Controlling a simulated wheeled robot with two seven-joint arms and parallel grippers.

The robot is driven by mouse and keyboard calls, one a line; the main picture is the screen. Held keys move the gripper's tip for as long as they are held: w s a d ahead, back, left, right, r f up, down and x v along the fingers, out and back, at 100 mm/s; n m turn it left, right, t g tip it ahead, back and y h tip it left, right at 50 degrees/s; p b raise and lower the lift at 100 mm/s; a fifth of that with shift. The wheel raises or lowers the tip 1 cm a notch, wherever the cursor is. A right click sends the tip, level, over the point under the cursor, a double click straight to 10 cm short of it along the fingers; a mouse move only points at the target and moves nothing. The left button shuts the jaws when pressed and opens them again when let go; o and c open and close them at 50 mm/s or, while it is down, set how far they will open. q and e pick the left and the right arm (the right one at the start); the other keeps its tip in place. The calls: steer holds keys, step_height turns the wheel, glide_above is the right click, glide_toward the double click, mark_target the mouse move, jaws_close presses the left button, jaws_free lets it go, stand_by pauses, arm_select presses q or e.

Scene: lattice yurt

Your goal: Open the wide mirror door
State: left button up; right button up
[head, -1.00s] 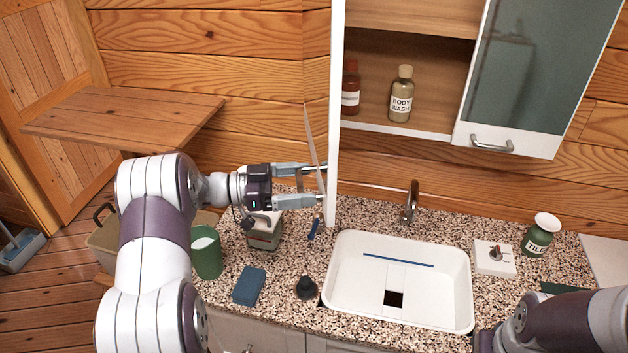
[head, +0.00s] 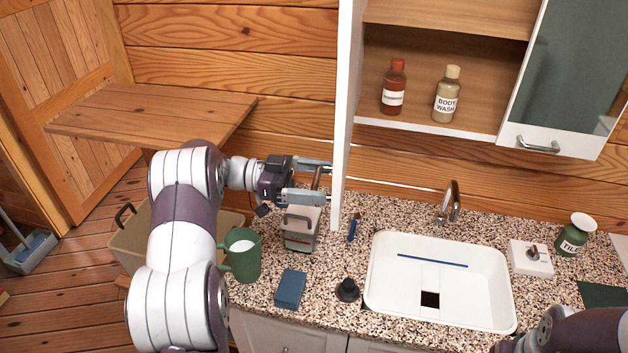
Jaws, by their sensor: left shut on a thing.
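The wide mirror door (head: 347,110) of the wall cabinet stands open and shows nearly edge-on, as a tall white strip. Its mirror face is turned away from view. My left gripper (head: 322,181) is on the left side of the door, shut on the door's handle (head: 317,178), which shows only partly between the fingers. The cabinet's inside shows to the right of the door, with a red bottle (head: 394,88) and a body wash bottle (head: 446,95) on the lower shelf. My right arm shows at the bottom right, but its gripper is out of view.
A narrower mirror door (head: 570,65) is closed at the right. Below are a white sink (head: 437,310), a faucet (head: 449,203), a grey box (head: 301,228), a green mug (head: 243,255) and a blue sponge (head: 290,288). A wooden wall shelf (head: 150,112) juts out at the left.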

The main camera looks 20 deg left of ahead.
arm_select(q)
steer(key=o, duration=1.1)
steer(key=shift+r, duration=0.1)
steer(key=shift+o, duration=0.5)
steer(key=shift+d, duration=0.15)
steer(key=v, duration=1.2)
steer(key=shift+a, duration=0.35)
